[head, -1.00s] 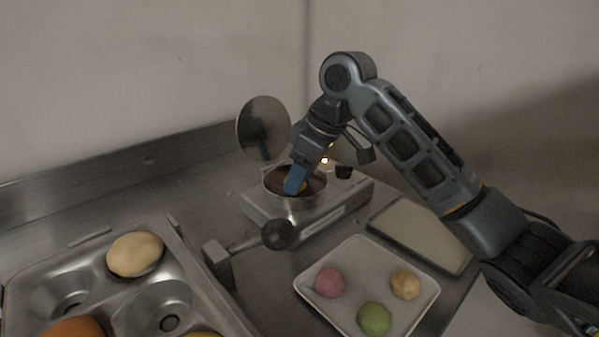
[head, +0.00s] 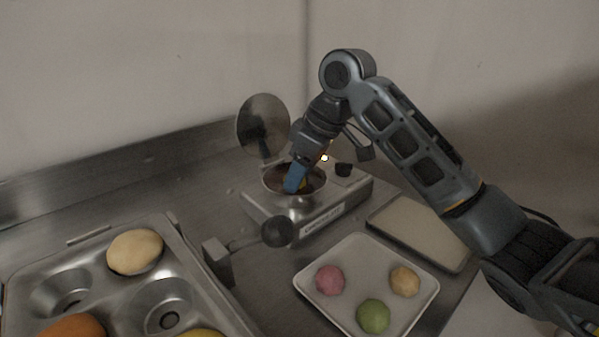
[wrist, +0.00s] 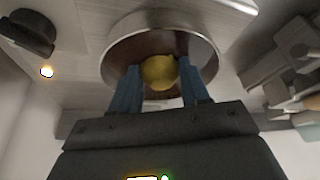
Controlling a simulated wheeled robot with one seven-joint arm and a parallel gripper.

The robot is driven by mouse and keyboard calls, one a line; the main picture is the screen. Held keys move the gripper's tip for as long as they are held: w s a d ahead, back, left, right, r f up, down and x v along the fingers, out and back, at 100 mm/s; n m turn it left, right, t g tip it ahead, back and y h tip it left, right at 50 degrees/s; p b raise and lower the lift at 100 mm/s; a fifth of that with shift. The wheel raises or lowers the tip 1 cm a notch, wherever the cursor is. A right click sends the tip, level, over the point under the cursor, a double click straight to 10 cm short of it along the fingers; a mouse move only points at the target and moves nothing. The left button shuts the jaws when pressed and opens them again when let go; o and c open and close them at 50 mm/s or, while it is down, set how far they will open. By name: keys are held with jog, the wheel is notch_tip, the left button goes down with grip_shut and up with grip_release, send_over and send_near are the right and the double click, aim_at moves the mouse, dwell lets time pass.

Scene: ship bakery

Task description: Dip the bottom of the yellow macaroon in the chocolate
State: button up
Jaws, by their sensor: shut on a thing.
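The yellow macaroon (wrist: 159,72) is held between the two blue fingers of my gripper (wrist: 161,78) in the wrist view. In the head view my gripper (head: 296,178) points down into the round metal pot, and only a sliver of yellow shows beside its finger. The pot (head: 296,199) holds dark brown chocolate (head: 316,176) and sits on a metal warmer. The macaroon is inside the pot's rim, at or very near the chocolate. Its underside is hidden, so I cannot tell whether it touches.
A round lid (head: 263,124) stands raised behind the pot. A white tray (head: 300,283) holds pink, green and tan macaroons. A metal muffin pan (head: 100,283) with buns and a lever with a black ball (head: 277,231) are at left.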

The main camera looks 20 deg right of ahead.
jog(key=shift+r, duration=0.15)
jog(key=shift+r+p, duration=1.6)
jog(key=shift+p, duration=0.3)
jog(key=shift+r, duration=0.1)
notch_tip(320, 180, up, 6)
jog(key=p, duration=0.6)
dwell(0.6)
